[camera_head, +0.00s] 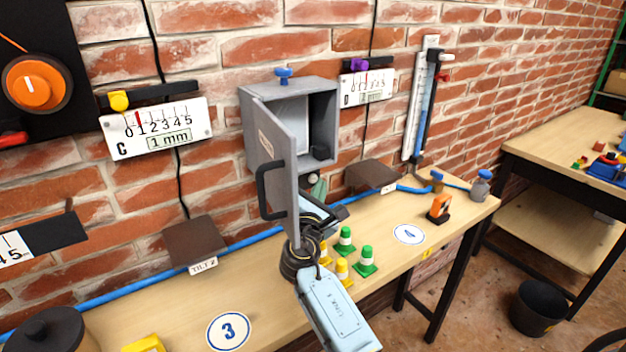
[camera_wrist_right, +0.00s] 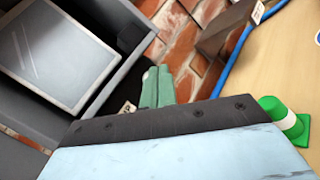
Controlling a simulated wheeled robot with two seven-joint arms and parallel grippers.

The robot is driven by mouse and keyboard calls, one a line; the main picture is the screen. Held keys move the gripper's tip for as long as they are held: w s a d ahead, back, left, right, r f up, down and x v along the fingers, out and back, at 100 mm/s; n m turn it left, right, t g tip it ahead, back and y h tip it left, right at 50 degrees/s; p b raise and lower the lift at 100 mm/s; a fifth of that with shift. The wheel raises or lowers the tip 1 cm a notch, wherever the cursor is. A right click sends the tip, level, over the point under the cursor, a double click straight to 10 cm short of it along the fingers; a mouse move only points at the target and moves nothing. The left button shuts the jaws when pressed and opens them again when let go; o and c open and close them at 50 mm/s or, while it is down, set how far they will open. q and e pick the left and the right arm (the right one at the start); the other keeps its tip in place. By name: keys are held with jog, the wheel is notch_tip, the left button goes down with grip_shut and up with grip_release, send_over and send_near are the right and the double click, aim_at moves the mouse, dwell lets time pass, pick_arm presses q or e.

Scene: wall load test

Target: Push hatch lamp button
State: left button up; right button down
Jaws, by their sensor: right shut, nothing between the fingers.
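The grey hatch box (camera_head: 328,95) is mounted on the brick wall, and its door (camera_head: 272,165) with a dark handle stands open toward me. Inside is a pale panel (camera_head: 291,123); it fills the upper left of the right wrist view (camera_wrist_right: 58,52). A small dark block (camera_head: 320,152) sits at the box's lower right. A small pale round thing (camera_head: 313,178) shows just under the box; I cannot tell if it is the lamp button. My right gripper (camera_head: 318,188) is shut and empty, its green fingers (camera_wrist_right: 158,88) just below the box. My left gripper is out of view.
The hatch door hangs close to the left of my right arm. Green cones (camera_head: 365,262) and yellow cones stand on the bench near my wrist. A brown tilt plate (camera_head: 370,176) and a blue hose (camera_head: 262,236) lie along the wall. An orange object (camera_head: 438,209) stands farther right.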

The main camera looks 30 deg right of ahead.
jog(key=shift+w, duration=0.35)
jog(key=shift+w, duration=0.2)
dwell(0.4)
jog(key=shift+s, duration=0.7)
jog(key=shift+p, duration=0.3)
jog(key=s+p, duration=0.1)
jog(key=s, duration=0.1)
jog(key=s+p, duration=0.1)
jog(key=s, duration=0.3)
jog(key=shift+d+p, duration=0.25)
jog(key=shift+p, duration=0.15)
jog(key=c, duration=2.1)
grip_release()
